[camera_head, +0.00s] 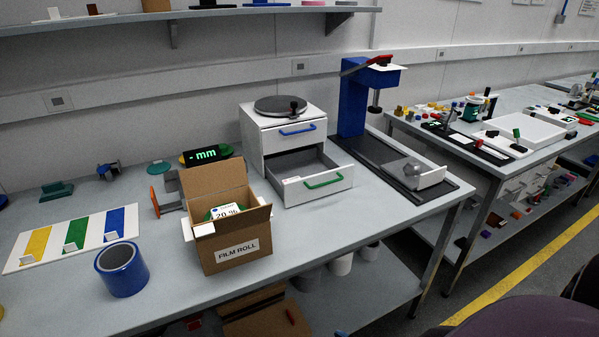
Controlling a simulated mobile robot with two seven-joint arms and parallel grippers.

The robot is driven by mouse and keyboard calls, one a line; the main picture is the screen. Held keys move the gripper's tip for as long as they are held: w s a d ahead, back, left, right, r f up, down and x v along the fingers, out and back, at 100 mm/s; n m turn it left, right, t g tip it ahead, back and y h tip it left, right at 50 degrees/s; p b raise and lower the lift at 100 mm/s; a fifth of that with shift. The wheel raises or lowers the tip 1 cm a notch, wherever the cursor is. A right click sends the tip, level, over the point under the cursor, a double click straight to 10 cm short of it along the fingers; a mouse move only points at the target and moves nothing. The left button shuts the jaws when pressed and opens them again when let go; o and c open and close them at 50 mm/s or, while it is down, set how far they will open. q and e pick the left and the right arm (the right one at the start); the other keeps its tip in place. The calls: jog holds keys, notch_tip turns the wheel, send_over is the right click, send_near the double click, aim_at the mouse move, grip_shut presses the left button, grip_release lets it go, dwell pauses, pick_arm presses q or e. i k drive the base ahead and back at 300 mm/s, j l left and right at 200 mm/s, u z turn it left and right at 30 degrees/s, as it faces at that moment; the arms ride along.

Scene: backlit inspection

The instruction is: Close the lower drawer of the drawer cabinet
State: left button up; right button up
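A dark round turntable-like disc (280,105) lies on top of the cabinet. Neither of my grippers shows in the head view. A dark purple rounded shape, cut off at the lower right corner, cannot be identified.
An open cardboard box (219,260) marked "FILM ROLL" stands left of the open drawer. A blue tape roll (121,270) is further left. A blue press-like stand (353,100) on a dark base is right of the cabinet. The bench in front of the drawer is clear.

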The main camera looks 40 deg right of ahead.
aim_at(320, 175)
jog(key=z, duration=1.3)
